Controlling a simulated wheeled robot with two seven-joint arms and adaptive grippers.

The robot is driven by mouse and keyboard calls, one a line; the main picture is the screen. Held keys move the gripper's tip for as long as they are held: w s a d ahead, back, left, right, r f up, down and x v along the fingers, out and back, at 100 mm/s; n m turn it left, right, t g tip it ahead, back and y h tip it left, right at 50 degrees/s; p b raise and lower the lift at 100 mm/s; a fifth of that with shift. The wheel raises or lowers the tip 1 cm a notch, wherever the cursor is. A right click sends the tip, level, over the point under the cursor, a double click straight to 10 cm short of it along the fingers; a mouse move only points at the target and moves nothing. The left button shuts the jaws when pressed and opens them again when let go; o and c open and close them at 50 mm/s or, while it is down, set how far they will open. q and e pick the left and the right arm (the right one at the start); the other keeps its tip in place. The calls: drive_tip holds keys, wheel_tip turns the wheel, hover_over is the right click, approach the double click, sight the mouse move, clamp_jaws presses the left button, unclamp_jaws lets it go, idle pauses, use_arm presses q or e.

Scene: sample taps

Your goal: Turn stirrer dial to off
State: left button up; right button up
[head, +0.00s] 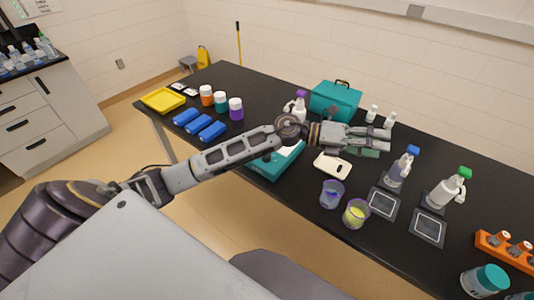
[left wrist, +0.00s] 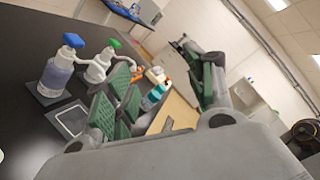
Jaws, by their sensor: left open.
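A teal device with a white top (head: 272,168), perhaps the stirrer, sits near the table's front edge, partly hidden behind my left arm in the head view. I cannot make out a dial on it. A small white device with dark marks (head: 331,167) lies to its right, below my gripper in the picture. My left gripper (head: 384,145) is open and empty above the table, to the right of both. Its spread green-padded fingers (left wrist: 165,95) show in the left wrist view, with nothing between them. My right gripper is in neither view.
Two tap bottles, blue-capped (head: 398,168) and green-capped (head: 447,190), stand beyond dark square pads (head: 427,241). A teal case (head: 335,103) stands behind. Blue blocks and jars are at left.

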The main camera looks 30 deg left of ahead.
use_arm(q)
drive_tip(key=a+f+m+g+y, duration=0.4)
drive_tip(key=f+y, duration=0.1)
drive_tip(key=f, duration=0.1)
drive_tip(key=g+y, duration=0.2)
drive_tip(key=y, duration=1)
hover_over(266, 157)
drive_tip(key=w+a, duration=0.1)
drive_tip(key=w, duration=0.1)
wheel_tip(266, 157, down, 3)
drive_tip(key=shift+s+r+m, duration=0.15)
drive_tip(key=shift+r+m, duration=0.05)
drive_tip(key=shift+m, duration=0.2)
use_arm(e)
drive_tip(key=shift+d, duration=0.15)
use_arm(q)
drive_tip(key=shift+f, duration=0.1)
drive_tip(key=f, duration=0.4)
drive_tip(key=f+p, duration=0.1)
drive_tip(key=f, duration=0.4)
drive_tip(key=f+p, duration=0.1)
drive_tip(key=f, duration=0.3)
drive_tip(key=shift+s+d+f, duration=0.25)
drive_tip(key=shift+d+f, duration=0.05)
drive_tip(key=shift+f, duration=0.05)
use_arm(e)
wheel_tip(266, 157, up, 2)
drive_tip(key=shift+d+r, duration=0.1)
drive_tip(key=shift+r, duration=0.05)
